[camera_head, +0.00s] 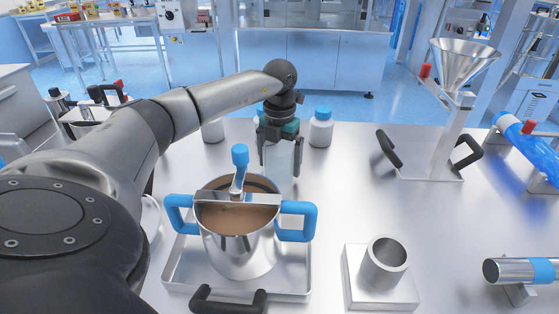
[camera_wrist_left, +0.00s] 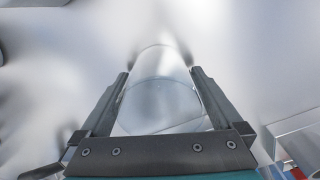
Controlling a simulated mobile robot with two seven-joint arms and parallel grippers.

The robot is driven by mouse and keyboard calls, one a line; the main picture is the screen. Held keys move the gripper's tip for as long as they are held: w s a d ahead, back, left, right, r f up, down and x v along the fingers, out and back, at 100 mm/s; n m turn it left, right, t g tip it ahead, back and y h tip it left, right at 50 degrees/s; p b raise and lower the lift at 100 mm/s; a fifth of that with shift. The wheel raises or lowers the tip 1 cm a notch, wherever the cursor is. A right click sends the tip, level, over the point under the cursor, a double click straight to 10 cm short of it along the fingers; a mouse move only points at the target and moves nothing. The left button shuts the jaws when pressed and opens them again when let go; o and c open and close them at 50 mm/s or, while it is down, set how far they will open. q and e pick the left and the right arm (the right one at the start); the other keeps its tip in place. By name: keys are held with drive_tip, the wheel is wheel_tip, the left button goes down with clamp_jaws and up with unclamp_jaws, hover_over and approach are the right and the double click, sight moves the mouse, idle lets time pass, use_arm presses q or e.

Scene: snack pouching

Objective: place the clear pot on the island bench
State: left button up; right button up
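The clear pot (camera_head: 280,172) is a see-through cylinder behind the steel mixing vessel in the head view. It also shows in the left wrist view (camera_wrist_left: 160,88). My left gripper (camera_head: 281,160) comes down from above with one finger on each side of the clear pot. In the left wrist view the fingertips (camera_wrist_left: 160,72) lie against its sides, so the gripper looks shut on it. The pot's lower edge is hard to make out, and I cannot tell whether it touches the island bench (camera_head: 350,200). My right gripper is not in view.
The steel vessel (camera_head: 238,255) with blue handles and brown contents stands on a tray (camera_head: 295,262). White blue-capped bottles (camera_head: 320,130) stand behind. A steel cup (camera_head: 384,265) on a block (camera_head: 380,300) and a funnel stand (camera_head: 435,150) are to the right. Bench between them is clear.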

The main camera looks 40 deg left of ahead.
use_arm(q)
drive_tip(key=shift+r, duration=0.1)
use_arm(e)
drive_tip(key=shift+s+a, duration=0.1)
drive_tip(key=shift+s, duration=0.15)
use_arm(q)
wheel_tip(320, 180, up, 12)
drive_tip(key=p, duration=0.2)
drive_tip(key=shift+p, duration=0.35)
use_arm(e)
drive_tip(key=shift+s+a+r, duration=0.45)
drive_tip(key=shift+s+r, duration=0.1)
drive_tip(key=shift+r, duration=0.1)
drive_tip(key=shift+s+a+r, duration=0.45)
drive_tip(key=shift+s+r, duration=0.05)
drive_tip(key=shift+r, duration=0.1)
